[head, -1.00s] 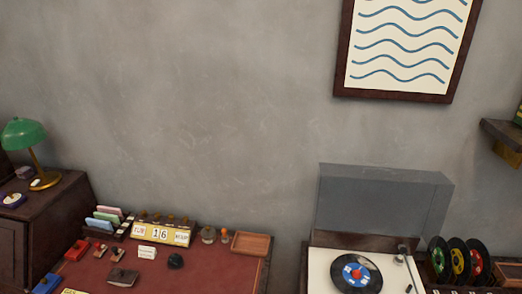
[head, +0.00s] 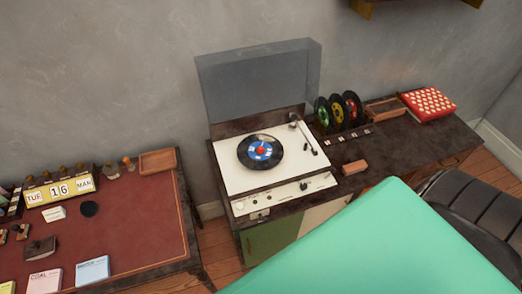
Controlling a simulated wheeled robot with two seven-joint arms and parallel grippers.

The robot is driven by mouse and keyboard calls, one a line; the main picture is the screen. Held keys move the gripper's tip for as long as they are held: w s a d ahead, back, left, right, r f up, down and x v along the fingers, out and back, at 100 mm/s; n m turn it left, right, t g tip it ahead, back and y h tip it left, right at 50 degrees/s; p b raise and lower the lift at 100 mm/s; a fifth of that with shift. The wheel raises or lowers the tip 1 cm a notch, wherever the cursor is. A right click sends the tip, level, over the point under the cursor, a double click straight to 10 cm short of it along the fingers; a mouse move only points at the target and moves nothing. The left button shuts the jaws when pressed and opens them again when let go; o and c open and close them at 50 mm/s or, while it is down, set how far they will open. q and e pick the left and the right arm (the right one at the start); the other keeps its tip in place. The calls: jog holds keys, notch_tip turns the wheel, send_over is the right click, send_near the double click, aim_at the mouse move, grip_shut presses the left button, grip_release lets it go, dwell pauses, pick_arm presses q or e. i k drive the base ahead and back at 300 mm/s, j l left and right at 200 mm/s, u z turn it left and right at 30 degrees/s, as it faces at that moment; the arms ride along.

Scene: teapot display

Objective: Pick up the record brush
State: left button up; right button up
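A small brown block, which looks like the record brush (head: 354,166), lies on the dark cabinet top just right of the white record player (head: 232,181). Nothing touches it and its top is uncovered. Neither of my grippers shows in the head view.
The player's clear lid (head: 258,83) stands open. Several records (head: 338,111) stand in a rack behind the block, with a wooden tray (head: 384,109) and red patterned box (head: 428,104) to the right. A large teal shape, unclear what, covers the lower right. A red-topped desk (head: 140,215) stands left.

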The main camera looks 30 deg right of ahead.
aim_at(353, 167)
jog(key=z, duration=1.95)
